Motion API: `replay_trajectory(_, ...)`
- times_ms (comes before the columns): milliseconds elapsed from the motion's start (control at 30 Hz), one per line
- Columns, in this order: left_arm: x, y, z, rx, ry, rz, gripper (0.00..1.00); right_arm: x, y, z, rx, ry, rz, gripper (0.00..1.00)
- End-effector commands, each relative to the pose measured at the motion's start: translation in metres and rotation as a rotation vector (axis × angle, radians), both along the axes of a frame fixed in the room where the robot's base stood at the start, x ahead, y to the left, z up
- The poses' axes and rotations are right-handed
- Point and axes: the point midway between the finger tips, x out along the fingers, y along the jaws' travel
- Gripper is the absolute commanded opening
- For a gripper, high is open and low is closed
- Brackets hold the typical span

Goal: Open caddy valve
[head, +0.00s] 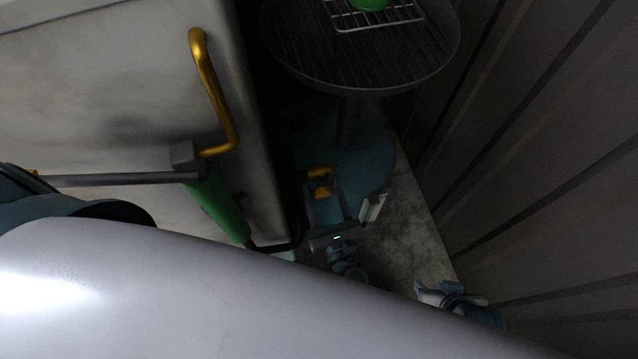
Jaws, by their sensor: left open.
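The dark round pan (360,75) with a ribbed top stands on a post over a teal round base (365,150), which looks like the caddy. A small yellow part (320,183), possibly the valve handle, shows low at the base's left side. My left gripper (346,196) is low over the base's near edge, its fingers apart. The yellow part lies close to its left finger; I cannot tell whether they touch.
A wire rack (372,15) sits on the pan. A ribbed wall (540,150) closes the right. My pale arm link hides the front.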

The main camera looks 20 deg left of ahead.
Motion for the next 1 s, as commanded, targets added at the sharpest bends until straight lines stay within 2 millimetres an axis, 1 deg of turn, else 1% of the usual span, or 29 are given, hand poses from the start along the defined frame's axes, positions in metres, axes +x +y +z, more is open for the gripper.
replay_trajectory(267, -0.0004, -0.0003, 0.0, 0.0, 0.0, 0.0, 0.53, -0.0025, -0.0006, -0.0007, -0.002, 0.005, 0.002, 0.31)
replay_trajectory(300, -0.0004, -0.0003, 0.0, 0.0, 0.0, 0.0, 0.48, -0.0027, -0.0006, -0.0007, -0.002, 0.005, 0.002, 0.31)
replay_trajectory(333, -0.0004, -0.0003, 0.0, 0.0, 0.0, 0.0, 0.41, -0.0029, -0.0007, -0.0008, -0.002, 0.006, 0.002, 0.31)
replay_trajectory(433, -0.0004, -0.0001, -0.0001, 0.0, 0.0, 0.0, 0.17, -0.0029, -0.0006, -0.0008, -0.001, 0.006, 0.002, 0.31)
replay_trajectory(467, -0.0004, -0.0001, -0.0001, 0.0, 0.0, 0.001, 0.13, -0.0029, -0.0006, -0.0008, -0.001, 0.006, 0.002, 0.31)
replay_trajectory(767, -0.0003, 0.0001, -0.0005, -0.014, -0.01, 0.001, 0.13, -0.0022, 0.0, -0.0016, 0.001, 0.003, 0.003, 0.31)
replay_trajectory(1000, -0.0005, 0.0005, -0.0015, -0.08, -0.054, 0.001, 0.13, 0.0031, 0.0046, -0.0028, 0.014, -0.023, 0.005, 0.31)
